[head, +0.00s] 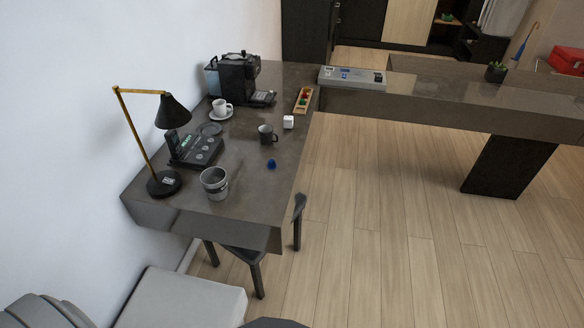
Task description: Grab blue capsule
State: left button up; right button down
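A small blue capsule (271,164) lies on the grey desk (245,205) in the head view, near its right edge. It sits just below a dark mug (267,135) and to the right of a grey bucket-like cup (215,183). Nothing covers the capsule. Neither of my grippers shows in the head view, so their state cannot be seen.
A black desk lamp (164,185), a phone (197,150), a white cup on a saucer (221,109), a coffee machine (237,76), a white cube (288,122) and a wooden tray (304,93) stand on the desk. A stool is at the front edge. The floor at right is clear.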

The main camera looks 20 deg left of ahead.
aim_at(272, 165)
jog(key=z, duration=0.4)
jog(key=i, duration=3.75)
jog(key=u, duration=3.15)
